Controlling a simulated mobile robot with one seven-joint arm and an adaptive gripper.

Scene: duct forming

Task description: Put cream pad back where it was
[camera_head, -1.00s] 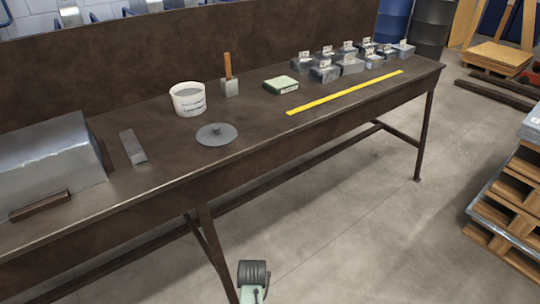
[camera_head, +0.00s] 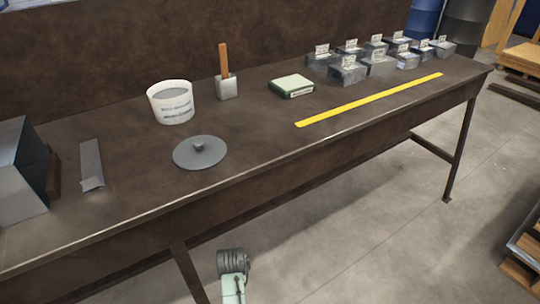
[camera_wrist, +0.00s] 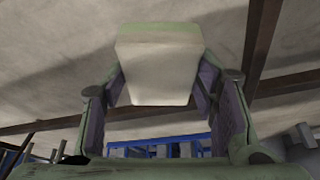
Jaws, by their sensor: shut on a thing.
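My gripper (camera_wrist: 160,84) shows in the wrist view, with a finger on each side of a cream pad (camera_wrist: 157,72). It is shut on the pad, which has a pale cream face and a greenish upper edge. The fingers hide the pad's sides. The held pad does not show in the head view. There, a flat block with a pale green top and dark green sides (camera_head: 291,86) lies on the dark brown bench (camera_head: 250,131).
On the bench stand a white tub (camera_head: 170,102), a wooden-handled block (camera_head: 226,82), a grey knobbed disc (camera_head: 200,152), a grey bar (camera_head: 91,163) and several labelled metal blocks (camera_head: 348,70). A yellow strip (camera_head: 370,99) lies near the front edge.

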